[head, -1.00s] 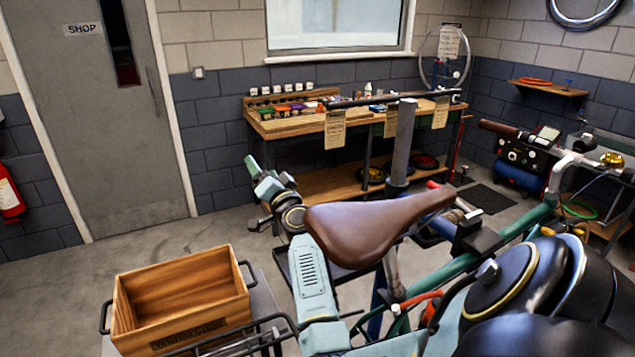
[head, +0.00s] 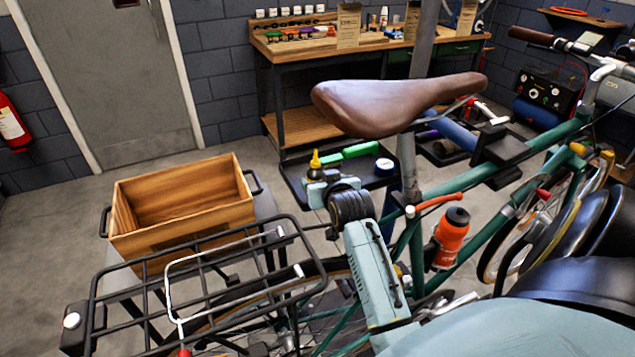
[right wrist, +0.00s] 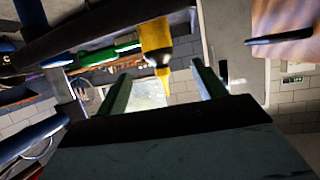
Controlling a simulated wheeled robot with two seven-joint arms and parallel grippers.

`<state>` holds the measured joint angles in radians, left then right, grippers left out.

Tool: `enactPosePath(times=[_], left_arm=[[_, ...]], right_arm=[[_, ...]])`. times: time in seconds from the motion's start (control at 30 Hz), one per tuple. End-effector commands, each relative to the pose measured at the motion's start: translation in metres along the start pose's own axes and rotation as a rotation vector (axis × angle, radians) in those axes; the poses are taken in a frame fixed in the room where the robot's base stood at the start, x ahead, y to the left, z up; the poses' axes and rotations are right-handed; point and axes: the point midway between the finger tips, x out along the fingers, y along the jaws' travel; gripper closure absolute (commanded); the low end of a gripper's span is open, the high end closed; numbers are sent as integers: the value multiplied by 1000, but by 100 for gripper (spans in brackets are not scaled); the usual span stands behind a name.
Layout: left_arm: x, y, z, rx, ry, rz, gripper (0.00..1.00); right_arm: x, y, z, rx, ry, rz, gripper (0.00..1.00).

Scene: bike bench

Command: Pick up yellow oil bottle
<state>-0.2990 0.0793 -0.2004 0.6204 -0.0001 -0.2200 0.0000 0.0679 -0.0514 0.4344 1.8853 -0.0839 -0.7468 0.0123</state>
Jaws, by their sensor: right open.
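The yellow oil bottle (head: 315,160) stands on a black tray (head: 289,172) beyond the bike. Its yellow nozzle and dark collar show in the head view; its body is mostly hidden behind my gripper. My right gripper (head: 318,188) is at the bottle, its fingers hard to make out there. In the right wrist view, which is upside down, the yellow oil bottle (right wrist: 155,37) shows its body, dark collar and nozzle. The open fingers of my right gripper (right wrist: 160,72) stand either side of the nozzle, with visible gaps. My left gripper is not in view.
A bike with a brown saddle (head: 385,105) and rear rack (head: 190,270) fills the foreground. Green items (head: 345,155) and a round white-and-blue item (head: 384,166) lie on the tray. A wooden crate (head: 180,205) stands at left. A workbench (head: 350,55) is behind.

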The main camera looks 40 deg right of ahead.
Motion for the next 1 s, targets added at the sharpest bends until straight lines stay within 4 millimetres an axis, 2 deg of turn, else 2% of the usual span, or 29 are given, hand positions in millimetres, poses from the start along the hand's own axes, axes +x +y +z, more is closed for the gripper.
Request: enactPosePath(times=[0.1, 0.37, 0.7, 1.0], left_arm=[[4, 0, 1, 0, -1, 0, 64], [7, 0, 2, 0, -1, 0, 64], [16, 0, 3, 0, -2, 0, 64], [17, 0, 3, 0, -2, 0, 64]], right_arm=[[20, 0, 1, 2, 0, 0, 31], [38, 0, 0, 2, 1, -1, 31], [80, 2, 2, 1, 1, 0, 31], [87, 2, 2, 1, 1, 0, 31]])
